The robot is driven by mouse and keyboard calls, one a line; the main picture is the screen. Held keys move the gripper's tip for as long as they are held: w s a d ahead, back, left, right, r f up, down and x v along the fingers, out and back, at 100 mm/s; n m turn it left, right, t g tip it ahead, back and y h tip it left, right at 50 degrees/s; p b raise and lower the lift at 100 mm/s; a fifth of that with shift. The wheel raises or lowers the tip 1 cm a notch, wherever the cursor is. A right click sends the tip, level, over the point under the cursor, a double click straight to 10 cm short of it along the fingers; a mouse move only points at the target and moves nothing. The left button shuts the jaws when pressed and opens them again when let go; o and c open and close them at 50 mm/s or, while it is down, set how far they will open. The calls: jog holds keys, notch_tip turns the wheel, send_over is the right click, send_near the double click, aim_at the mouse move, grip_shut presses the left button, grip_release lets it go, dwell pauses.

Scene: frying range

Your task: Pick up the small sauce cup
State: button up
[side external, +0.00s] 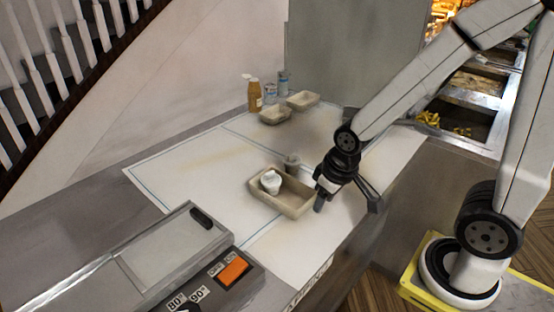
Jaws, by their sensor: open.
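A small white cup (270,181) sits inside a beige rectangular tray (290,208) on the white work surface, toward the tray's left end. A small grey cup (292,163) stands at the tray's back edge; I cannot tell whether it is in the tray or just behind it. Which one is the sauce cup is not clear. My gripper (347,202) is open and empty, with its fingers pointing down, just right of the tray. It is apart from both cups.
A scale-like device with an orange button (234,269) is at the front. Food bins (462,124) are at the right. The surface left of the tray is clear.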

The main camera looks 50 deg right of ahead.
jog(key=o, duration=0.5)
jog(key=shift+c, duration=0.2)
jog(key=shift+s, duration=0.1)
